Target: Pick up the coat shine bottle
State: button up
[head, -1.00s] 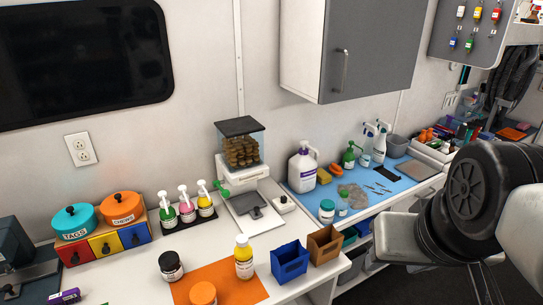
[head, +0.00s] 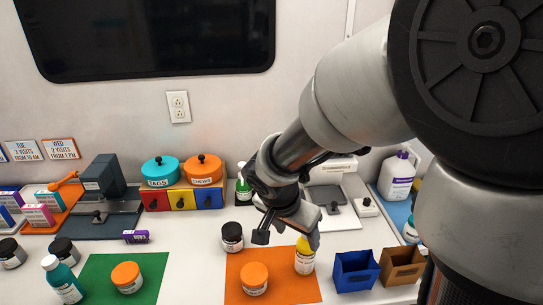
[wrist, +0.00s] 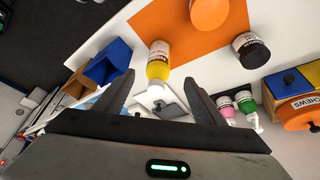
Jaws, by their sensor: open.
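No label reading coat shine is legible. A yellow bottle with a yellow cap (head: 304,262) stands upright on the orange mat (head: 285,288). In the wrist view the yellow bottle (wrist: 158,64) shows just beyond and between the fingertips. A teal bottle with a white cap (head: 63,281) stands at the left by the green mat (head: 96,271). My gripper (head: 287,238) is open and empty, pointing down above the orange mat, and overlaps the top of the yellow bottle in the head view. Its open fingers also show in the wrist view (wrist: 157,80).
A dark jar (head: 232,237) and an orange-lidded jar (head: 254,279) stand near the yellow bottle. Blue (head: 356,270) and brown (head: 402,266) bins sit to the right. A drawer box (head: 181,198) with two lidded pots is behind. My arm hides part of the counter's back.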

aim_at(305, 254)
jog(key=b+x, duration=0.1)
jog(key=x, duration=1.3)
jog(key=shift+s, duration=0.1)
jog(key=shift+r, duration=0.1)
jog(key=c, duration=1.3)
